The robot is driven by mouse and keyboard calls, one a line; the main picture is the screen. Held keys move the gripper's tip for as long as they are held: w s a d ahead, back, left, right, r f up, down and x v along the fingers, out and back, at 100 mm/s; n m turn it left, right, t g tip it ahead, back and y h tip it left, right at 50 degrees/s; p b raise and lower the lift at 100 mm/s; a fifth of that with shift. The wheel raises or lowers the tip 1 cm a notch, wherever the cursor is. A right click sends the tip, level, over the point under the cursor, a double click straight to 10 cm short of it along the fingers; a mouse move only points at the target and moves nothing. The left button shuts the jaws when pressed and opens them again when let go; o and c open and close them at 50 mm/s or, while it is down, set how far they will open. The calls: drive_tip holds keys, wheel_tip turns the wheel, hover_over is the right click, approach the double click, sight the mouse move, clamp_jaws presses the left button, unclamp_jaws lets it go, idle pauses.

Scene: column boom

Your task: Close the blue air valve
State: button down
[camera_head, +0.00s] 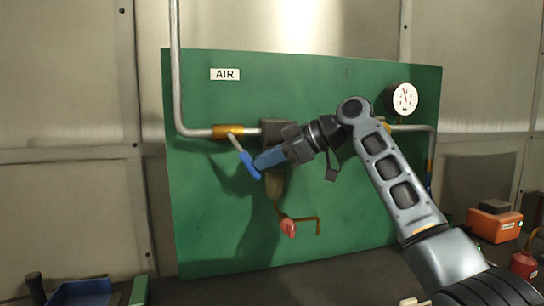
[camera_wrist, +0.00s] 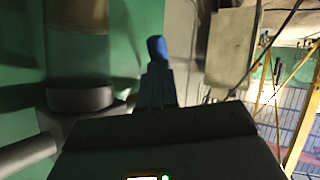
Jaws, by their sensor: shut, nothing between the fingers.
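The blue valve handle (camera_head: 250,165) is a lever on the brass valve (camera_head: 229,131) in the left pipe, on the green panel under the AIR label (camera_head: 225,74). The lever slants down and to the right from the valve, across the pipe line. My gripper (camera_head: 258,164) is shut, with its fingertips at the right side of the blue grip; I cannot tell whether they touch it. In the wrist view the shut fingers (camera_wrist: 157,88) point at a bright blue end, apparently the handle (camera_wrist: 157,48). The rest of the lever is hidden there.
A dark filter body with a bowl (camera_head: 275,188) hangs behind my gripper. Below it is a red handle (camera_head: 289,228) on a brass pipe. A gauge (camera_head: 404,98) sits at the upper right. A bench with an orange box (camera_head: 494,222) and a blue bin (camera_head: 82,292) runs below.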

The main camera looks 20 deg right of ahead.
drive_tip(key=shift+a+f+m+t+y+b, duration=0.4)
drive_tip(key=shift+a+f+y+b, duration=0.55)
drive_tip(key=shift+b, duration=0.5)
drive_tip(key=shift+a+f+m+t+y+b, duration=0.35)
drive_tip(key=shift+a+f+y+b, duration=0.3)
drive_tip(key=shift+a+y+b, duration=0.6)
drive_tip(key=shift+d, duration=0.1)
